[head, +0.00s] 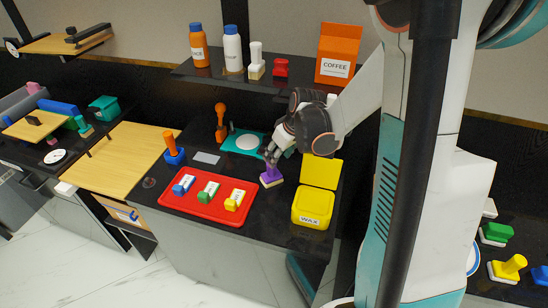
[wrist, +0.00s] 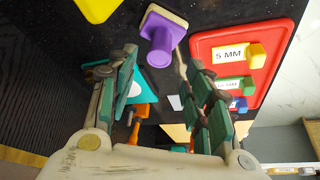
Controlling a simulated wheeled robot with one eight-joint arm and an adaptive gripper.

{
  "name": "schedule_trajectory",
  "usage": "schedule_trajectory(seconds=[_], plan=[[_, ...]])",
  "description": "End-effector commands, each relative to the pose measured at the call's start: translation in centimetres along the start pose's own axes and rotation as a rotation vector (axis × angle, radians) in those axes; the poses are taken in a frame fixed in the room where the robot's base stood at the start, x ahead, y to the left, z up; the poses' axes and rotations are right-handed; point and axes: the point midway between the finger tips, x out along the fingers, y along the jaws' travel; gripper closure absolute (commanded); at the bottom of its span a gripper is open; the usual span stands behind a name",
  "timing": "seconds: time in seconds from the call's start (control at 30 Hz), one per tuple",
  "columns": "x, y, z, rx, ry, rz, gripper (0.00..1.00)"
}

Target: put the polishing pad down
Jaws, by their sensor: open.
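The purple polishing pad (head: 271,178) has a pale underside and a round knob handle. It stands on the black counter (head: 258,208), between the red tray and the yellow wax box. My gripper (head: 271,158) is just above it in the head view. In the wrist view the pad (wrist: 163,32) shows ahead of my open fingers (wrist: 157,55), its knob toward me. The fingers stand apart on either side of the knob's line, with no visible grip on it. Whether a finger touches the knob I cannot tell.
The red tray (head: 178,205) holds blue, green and yellow labelled blocks. The open yellow wax box (head: 312,208) stands right of the pad. A teal mat with a white disc (head: 247,142) lies behind. Bottles and a coffee box (head: 338,55) stand on the shelf above.

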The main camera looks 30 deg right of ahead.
Motion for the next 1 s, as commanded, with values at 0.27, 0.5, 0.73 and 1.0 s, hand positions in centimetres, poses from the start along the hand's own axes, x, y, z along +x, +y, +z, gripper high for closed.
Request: schedule_trajectory(seconds=[0.27,0.5,0.73,1.0], plan=[[-3.2,0.0,0.0,0.0,0.0,0.0,0.54],[-3.4,0.0,0.0,0.0,0.0,0.0,0.54],[-3.4,0.0,0.0,0.0,0.0,0.0,0.54],[-4.4,-0.9,-0.7,-0.003,0.013,0.016,0.54]])
